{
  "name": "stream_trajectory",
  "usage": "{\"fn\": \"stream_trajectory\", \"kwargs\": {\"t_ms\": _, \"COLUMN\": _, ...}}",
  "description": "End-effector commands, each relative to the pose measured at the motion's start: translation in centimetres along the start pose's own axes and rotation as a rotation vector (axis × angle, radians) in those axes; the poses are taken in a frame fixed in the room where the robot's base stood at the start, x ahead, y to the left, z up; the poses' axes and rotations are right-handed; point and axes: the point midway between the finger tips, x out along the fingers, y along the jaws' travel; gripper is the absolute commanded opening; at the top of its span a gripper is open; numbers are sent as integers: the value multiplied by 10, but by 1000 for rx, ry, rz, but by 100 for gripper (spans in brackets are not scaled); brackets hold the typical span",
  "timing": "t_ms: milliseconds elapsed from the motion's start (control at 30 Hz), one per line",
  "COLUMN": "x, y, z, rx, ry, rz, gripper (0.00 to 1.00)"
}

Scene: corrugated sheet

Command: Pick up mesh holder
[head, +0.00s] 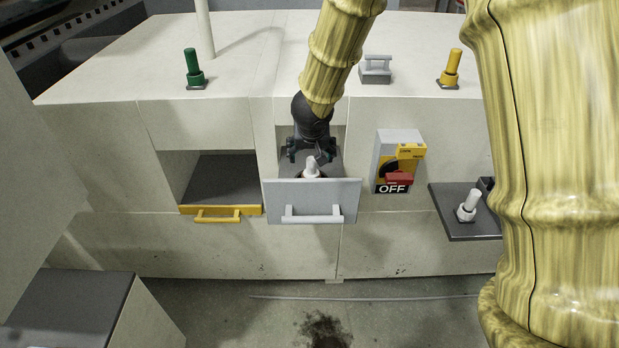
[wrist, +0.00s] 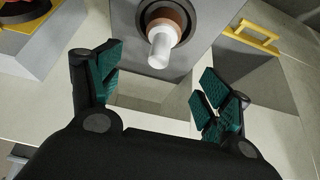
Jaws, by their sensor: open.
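A white round-ended knob on a reddish-brown base, which looks like the mesh holder (head: 312,168), stands in the pulled-out grey drawer (head: 338,205). In the wrist view the mesh holder (wrist: 160,46) sits in a dark-rimmed round opening in the grey drawer surface (wrist: 225,18). My gripper (head: 311,153) is over the drawer, close behind and above the knob. In the wrist view my gripper (wrist: 152,88) has its green-padded fingers spread wide, with nothing between them. The knob is beyond the fingertips, between their lines. Its lower part is hidden in the opening.
A yellow-handled drawer (head: 222,209) is open to the left. A switch box marked OFF (head: 393,165) is to the right, beside a dark shelf with a white knob (head: 468,206). Green (head: 193,67) and yellow (head: 451,68) posts and a grey handled block (head: 376,69) stand on top.

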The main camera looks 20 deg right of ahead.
Motion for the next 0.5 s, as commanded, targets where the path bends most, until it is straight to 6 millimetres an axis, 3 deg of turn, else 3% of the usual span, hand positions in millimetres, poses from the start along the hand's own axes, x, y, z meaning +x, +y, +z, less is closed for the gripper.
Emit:
{"fn": "stream_trajectory", "kwargs": {"t_ms": 300, "x": 46, "y": 0, "z": 2, "rx": 0, "ry": -2, "rz": 0, "gripper": 78}}
{"fn": "stream_trajectory", "kwargs": {"t_ms": 500, "x": 55, "y": -1, "z": 1, "rx": -1, "ry": -1, "rz": -1, "gripper": 78}}
